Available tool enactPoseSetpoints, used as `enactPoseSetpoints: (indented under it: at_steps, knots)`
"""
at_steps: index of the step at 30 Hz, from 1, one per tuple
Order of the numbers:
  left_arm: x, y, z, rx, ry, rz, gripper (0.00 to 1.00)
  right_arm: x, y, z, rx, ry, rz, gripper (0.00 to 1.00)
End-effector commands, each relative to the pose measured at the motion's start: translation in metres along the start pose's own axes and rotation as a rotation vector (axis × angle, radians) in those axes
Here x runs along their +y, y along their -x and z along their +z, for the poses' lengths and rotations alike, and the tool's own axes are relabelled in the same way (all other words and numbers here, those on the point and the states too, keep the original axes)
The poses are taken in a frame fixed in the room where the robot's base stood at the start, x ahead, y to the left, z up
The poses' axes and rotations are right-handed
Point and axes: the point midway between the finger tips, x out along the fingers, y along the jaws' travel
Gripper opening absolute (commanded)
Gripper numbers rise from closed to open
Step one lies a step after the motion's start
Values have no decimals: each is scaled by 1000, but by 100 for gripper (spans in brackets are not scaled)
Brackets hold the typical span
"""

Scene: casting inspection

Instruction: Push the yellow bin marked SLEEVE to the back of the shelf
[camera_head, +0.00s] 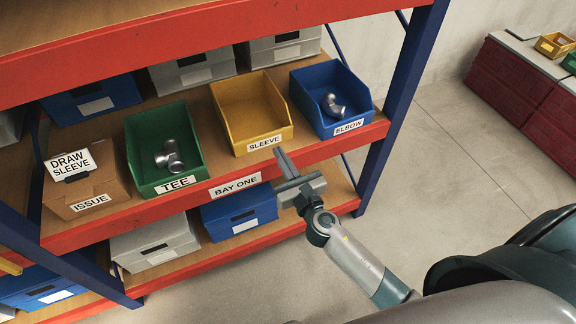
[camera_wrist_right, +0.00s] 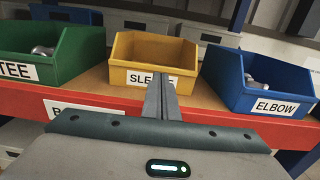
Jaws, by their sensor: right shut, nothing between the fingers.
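The yellow bin marked SLEEVE (camera_head: 246,104) stands on the middle shelf between the green TEE bin and the blue ELBOW bin. It looks empty, and its labelled front is close to the shelf's red front edge. It also shows in the right wrist view (camera_wrist_right: 150,52), upper middle. My right gripper (camera_head: 281,156) is shut and empty, its fingertips just in front of the bin's label. In the right wrist view the shut fingers (camera_wrist_right: 162,90) point at the bin's front and cover part of the label; I cannot tell whether they touch it. My left gripper is not in view.
The green TEE bin (camera_head: 142,129) and blue ELBOW bin (camera_head: 312,89) hold metal fittings on either side. Grey boxes (camera_head: 196,71) stand behind on the same shelf. A cardboard ISSUE box (camera_head: 112,194) is at the left. A blue upright (camera_head: 398,100) bounds the shelf's right end.

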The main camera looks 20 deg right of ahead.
Motion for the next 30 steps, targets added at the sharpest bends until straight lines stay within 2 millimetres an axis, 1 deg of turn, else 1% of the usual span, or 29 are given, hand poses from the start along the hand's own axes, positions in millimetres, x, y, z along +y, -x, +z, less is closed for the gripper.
enactPoseSetpoints:
  at_steps: [1,6,12,16,26,30]
  knots:
    - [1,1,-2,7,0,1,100,0,-10,2,-1,0,-1,0]
    - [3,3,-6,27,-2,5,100,0,-36,1,0,-2,-2,0]
    - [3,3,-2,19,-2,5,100,0,-55,0,0,-1,-2,0]
    - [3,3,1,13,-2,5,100,0,-59,0,1,-2,-1,0]
    - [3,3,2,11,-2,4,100,0,-59,0,1,-1,-1,0]
    - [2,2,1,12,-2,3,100,0,-67,0,0,-1,-1,0]
